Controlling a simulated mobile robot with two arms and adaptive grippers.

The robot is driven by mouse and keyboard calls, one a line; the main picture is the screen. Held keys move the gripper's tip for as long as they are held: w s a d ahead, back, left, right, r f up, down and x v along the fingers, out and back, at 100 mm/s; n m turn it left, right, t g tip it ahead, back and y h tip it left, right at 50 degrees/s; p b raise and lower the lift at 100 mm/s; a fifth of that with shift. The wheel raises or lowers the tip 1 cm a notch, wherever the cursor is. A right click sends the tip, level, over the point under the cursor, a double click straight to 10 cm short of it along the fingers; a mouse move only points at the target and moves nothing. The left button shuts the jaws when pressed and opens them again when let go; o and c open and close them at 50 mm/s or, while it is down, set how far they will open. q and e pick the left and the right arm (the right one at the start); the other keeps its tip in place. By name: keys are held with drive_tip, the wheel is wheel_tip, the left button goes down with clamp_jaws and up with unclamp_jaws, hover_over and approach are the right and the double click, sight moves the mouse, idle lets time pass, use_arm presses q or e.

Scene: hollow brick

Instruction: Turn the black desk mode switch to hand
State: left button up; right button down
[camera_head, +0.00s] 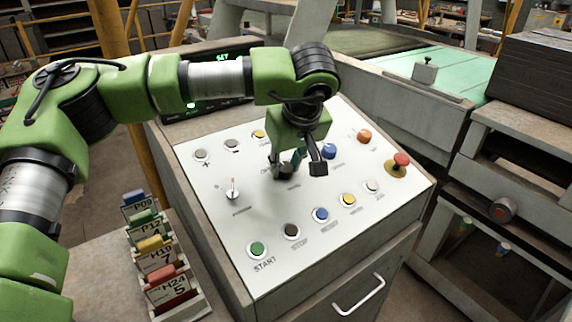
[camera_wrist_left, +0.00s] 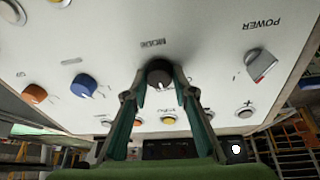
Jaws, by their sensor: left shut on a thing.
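The black mode switch (camera_head: 286,172) is a round knob on the sloping white desk panel (camera_head: 215,165), partly hidden by my left gripper in the head view. In the left wrist view the black knob (camera_wrist_left: 159,71) shows a small white mark, with the upside-down MODE label beyond it. My left gripper (camera_head: 290,166) reaches down to the panel. In the left wrist view the fingers of the left gripper (camera_wrist_left: 160,78) are closed on the knob from both sides. The HAND label is hidden or too small to read.
A blue knob (camera_head: 329,151), an orange knob (camera_head: 364,136) and a red mushroom button (camera_head: 400,160) lie to the right. The power switch (camera_head: 233,188) is to the left. Several buttons line the front, including green START (camera_head: 257,250). A tag rack (camera_head: 185,302) stands at lower left.

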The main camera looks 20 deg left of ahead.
use_arm(q)
drive_tip(key=shift+m, duration=0.3)
idle(0.4)
drive_tip(key=o, duration=1.1)
drive_tip(key=v, duration=1.2)
drive_tip(key=shift+f, duration=0.1)
